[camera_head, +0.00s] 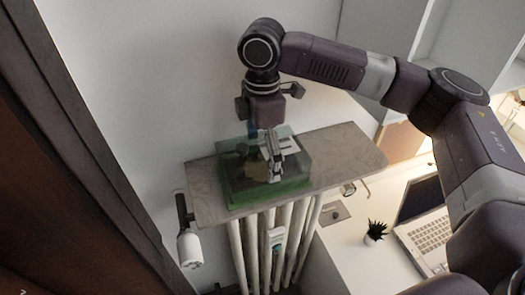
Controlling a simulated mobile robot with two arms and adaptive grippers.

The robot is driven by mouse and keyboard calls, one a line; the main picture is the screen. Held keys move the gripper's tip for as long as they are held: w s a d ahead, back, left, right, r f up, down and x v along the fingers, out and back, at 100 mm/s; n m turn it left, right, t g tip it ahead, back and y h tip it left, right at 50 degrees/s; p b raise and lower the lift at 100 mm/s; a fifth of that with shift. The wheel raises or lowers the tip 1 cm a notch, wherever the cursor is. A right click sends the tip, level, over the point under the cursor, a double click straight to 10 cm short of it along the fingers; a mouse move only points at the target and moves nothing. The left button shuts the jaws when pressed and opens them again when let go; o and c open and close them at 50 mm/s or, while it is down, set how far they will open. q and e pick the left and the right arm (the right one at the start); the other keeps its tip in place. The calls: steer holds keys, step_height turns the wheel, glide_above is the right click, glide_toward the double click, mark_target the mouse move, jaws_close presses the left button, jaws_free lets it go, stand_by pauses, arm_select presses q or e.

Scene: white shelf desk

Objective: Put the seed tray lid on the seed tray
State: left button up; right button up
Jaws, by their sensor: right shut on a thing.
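The green seed tray (262,199) sits on a stone-topped shelf above a radiator. The clear, greenish seed tray lid (303,158) shows as a see-through box over the tray. It looks seated on or very close to the tray, but I cannot tell if its rim touches all round. My right gripper (273,172) points down at the lid from above and is shut on it. The gripper hides part of the lid and the tray's middle. My left gripper is out of view.
The shelf top (345,150) is bare to the right of the tray. A white radiator (262,250) with a valve (190,248) stands below. At lower right, a white desk holds a small dark plant (375,230) and a laptop (425,225). A wall stands close behind.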

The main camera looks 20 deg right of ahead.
steer(key=o, duration=0.9)
steer(key=shift+c, duration=0.2)
steer(key=shift+r, duration=0.1)
step_height(320, 180, up, 12)
